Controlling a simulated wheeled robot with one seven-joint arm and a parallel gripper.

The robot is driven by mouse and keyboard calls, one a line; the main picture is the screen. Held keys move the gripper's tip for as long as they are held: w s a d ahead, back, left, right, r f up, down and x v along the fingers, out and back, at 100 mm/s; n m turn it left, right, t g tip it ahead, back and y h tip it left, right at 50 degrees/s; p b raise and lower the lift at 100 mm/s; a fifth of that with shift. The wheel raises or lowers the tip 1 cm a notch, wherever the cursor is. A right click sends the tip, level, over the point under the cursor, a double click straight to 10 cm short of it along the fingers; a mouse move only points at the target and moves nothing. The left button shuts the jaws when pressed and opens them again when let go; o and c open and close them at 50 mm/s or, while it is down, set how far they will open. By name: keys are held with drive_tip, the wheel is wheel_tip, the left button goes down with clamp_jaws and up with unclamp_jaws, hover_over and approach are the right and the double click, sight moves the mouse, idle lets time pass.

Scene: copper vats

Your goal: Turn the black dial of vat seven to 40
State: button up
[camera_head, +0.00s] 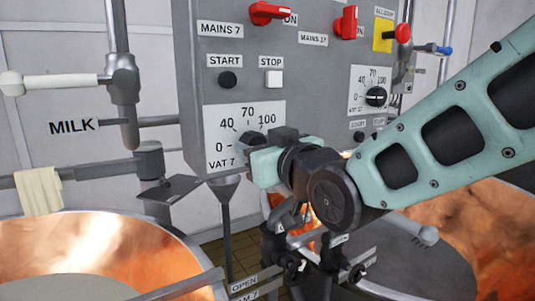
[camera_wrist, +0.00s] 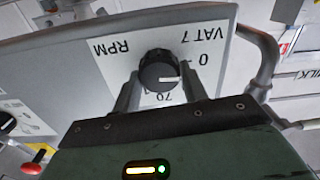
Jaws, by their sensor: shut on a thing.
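The black dial of vat seven (camera_wrist: 160,70) sits on a white scale plate (camera_head: 220,118) low on the grey control box. In the head view the dial is mostly hidden behind my gripper (camera_head: 262,150); the marks 0, 40, 70 and 100 show around it. In the wrist view, which shows the plate turned over, my gripper (camera_wrist: 161,92) has one finger on each side of the dial and is shut on it. The dial's white line points right, at the right finger, between the 0 and the 70. The 40 mark is hidden there.
A black START button (camera_head: 227,79) and a white STOP button (camera_head: 274,79) are above the plate. Red MAINS switches (camera_head: 270,12) sit higher. A second dial (camera_head: 376,96) is on the right.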

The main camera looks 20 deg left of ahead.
drive_tip(key=m+b, duration=0.7)
drive_tip(key=b, duration=0.3)
drive_tip(key=shift+w+d+f+m, duration=0.1)
drive_tip(key=shift+m, duration=0.2)
drive_tip(key=o, duration=1)
